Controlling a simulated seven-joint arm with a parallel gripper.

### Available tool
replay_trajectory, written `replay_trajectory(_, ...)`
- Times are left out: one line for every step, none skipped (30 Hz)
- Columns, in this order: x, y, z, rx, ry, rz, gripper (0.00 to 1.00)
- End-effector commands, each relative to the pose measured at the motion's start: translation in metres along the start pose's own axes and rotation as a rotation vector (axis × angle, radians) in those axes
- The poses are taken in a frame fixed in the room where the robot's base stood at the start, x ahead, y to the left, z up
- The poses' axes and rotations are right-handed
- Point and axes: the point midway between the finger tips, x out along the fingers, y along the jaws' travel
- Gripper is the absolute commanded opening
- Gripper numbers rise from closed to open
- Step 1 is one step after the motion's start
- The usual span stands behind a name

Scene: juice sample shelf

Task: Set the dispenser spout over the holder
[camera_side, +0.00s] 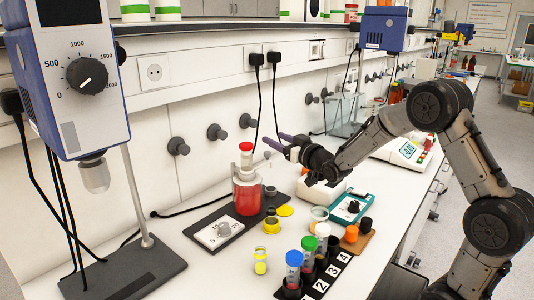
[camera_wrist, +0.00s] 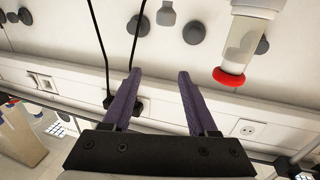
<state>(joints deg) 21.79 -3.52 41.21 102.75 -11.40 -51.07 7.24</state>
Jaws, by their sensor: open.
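The dispenser (camera_side: 246,160) has a red cap and sits upright on a bottle of red juice (camera_side: 248,197). Its thin spout (camera_side: 266,155) points toward the right of the side view. In the wrist view the dispenser's red cap (camera_wrist: 228,77) and clear body (camera_wrist: 242,42) show at the upper right, outside the fingers. A small yellow-and-dark ring-shaped piece (camera_side: 271,226), possibly the holder, stands beside the bottle; I cannot tell for sure. My gripper (camera_side: 276,141) is open and empty, in the air right of the dispenser. Its purple fingers are apart in the wrist view (camera_wrist: 159,73).
Several coloured-cap tubes stand in a numbered rack (camera_side: 318,284) at the front. A blue stirrer (camera_side: 80,75) with a stand rises at the left. A teal scale (camera_side: 350,208) sits at the right.

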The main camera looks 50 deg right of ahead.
Motion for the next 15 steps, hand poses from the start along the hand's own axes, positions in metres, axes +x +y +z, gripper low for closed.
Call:
replay_trajectory(0.000, -0.001, 0.010, 0.000, -0.007, -0.001, 0.59)
replay_trajectory(0.000, -0.001, 0.014, 0.000, -0.006, -0.001, 0.59)
replay_trajectory(0.000, -0.001, 0.022, 0.000, -0.008, -0.001, 0.59)
replay_trajectory(0.000, -0.001, 0.028, 0.001, -0.008, -0.001, 0.59)
replay_trajectory(0.000, -0.001, 0.034, 0.001, -0.008, -0.001, 0.59)
replay_trajectory(-0.001, -0.001, 0.042, 0.001, -0.008, -0.001, 0.59)
replay_trajectory(-0.001, -0.001, 0.048, 0.001, -0.008, -0.001, 0.59)
replay_trajectory(-0.001, -0.001, 0.054, 0.001, -0.008, -0.001, 0.59)
replay_trajectory(-0.001, -0.001, 0.061, 0.001, -0.007, -0.001, 0.59)
replay_trajectory(0.002, -0.001, 0.064, 0.000, -0.005, -0.001, 0.59)
replay_trajectory(0.009, -0.001, 0.060, -0.001, 0.000, -0.002, 0.59)
replay_trajectory(0.017, -0.001, 0.059, -0.001, 0.001, -0.002, 0.59)
replay_trajectory(0.021, -0.002, 0.059, -0.001, 0.000, -0.002, 0.59)
replay_trajectory(0.026, -0.002, 0.060, -0.001, -0.001, -0.002, 0.59)
replay_trajectory(0.031, -0.002, 0.059, -0.001, -0.001, -0.002, 0.59)
